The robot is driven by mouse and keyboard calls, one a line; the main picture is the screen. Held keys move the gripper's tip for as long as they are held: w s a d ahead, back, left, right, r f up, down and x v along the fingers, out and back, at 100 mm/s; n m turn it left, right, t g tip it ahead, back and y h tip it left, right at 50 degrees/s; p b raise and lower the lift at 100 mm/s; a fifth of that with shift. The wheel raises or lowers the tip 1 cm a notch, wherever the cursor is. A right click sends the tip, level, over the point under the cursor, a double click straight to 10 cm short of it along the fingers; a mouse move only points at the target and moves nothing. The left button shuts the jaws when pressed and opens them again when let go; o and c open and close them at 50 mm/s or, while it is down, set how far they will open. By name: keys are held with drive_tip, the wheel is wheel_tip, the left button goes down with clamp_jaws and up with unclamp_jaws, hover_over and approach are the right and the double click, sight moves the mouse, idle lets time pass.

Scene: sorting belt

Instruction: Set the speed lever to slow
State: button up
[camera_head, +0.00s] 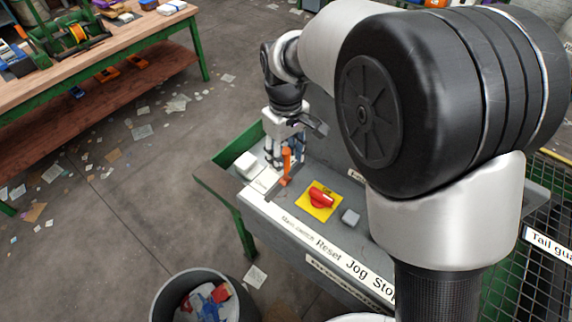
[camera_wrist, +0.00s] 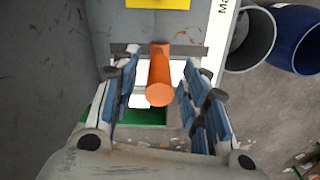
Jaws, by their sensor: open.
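The orange lever (camera_head: 286,168) stands up from the grey control panel at its left end. It also shows in the wrist view (camera_wrist: 160,78), end-on, between the blue-padded fingers. My gripper (camera_head: 283,158) is open and points down over the lever, with a finger on either side of it. In the wrist view my gripper (camera_wrist: 161,88) shows gaps between the lever and both finger pads. The lever's slot and its setting marks cannot be made out.
A red rotary switch (camera_head: 321,199) on a yellow plate and a grey button (camera_head: 350,217) sit right of the lever. A white block (camera_head: 247,165) stands close on its left. A bin (camera_head: 160,305) with scraps stands on the floor in front. A workbench (camera_head: 150,55) is at upper left.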

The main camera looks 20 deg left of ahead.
sight(286, 164)
drive_tip(key=shift+f, duration=1.7)
drive_tip(key=shift+c, duration=0.5)
clamp_jaws()
